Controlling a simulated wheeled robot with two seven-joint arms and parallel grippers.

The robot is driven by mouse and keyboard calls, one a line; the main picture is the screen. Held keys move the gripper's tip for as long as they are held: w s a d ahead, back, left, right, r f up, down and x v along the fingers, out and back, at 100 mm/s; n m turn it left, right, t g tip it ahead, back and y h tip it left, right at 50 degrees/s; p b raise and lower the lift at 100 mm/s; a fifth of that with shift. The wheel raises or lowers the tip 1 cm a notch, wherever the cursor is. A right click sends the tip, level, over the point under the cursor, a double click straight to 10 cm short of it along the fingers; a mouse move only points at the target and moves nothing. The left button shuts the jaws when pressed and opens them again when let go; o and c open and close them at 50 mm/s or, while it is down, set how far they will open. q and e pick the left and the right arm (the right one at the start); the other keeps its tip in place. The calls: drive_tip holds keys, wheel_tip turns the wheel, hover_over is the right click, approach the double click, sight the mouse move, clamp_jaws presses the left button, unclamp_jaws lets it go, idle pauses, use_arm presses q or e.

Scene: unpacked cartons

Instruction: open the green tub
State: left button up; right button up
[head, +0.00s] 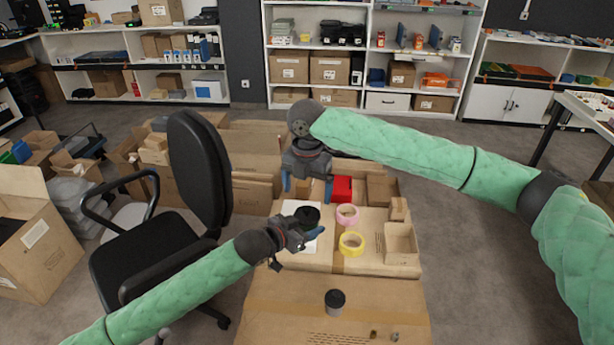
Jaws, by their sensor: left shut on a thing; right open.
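No tub that is plainly green shows in the head view. A dark, round, tub-like thing (308,215) stands at my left gripper's fingers, over a white sheet on the carton; its colour looks black here. My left gripper (304,237) comes in from the lower left and is shut on this thing, though its fingers hide part of the contact. My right gripper (307,186) points down with its fingers spread, empty, above and apart from the dark thing.
A pink tape roll (347,215), a yellow tape roll (351,244), a red box (341,188) and an open small carton (400,244) lie near. A dark cylinder (335,301) stands on the front carton (270,300). A black chair (200,170) stands left. The floor at right is free.

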sight(307, 207)
wheel_tip(307, 207, down, 7)
drive_tip(key=shift+r, duration=0.2)
idle(0.3)
drive_tip(key=c, duration=1.2)
drive_tip(key=shift+r, duration=0.7)
drive_tip(key=shift+r, duration=0.35)
drive_tip(key=shift+r, duration=0.15)
drive_tip(key=shift+r, duration=1.9)
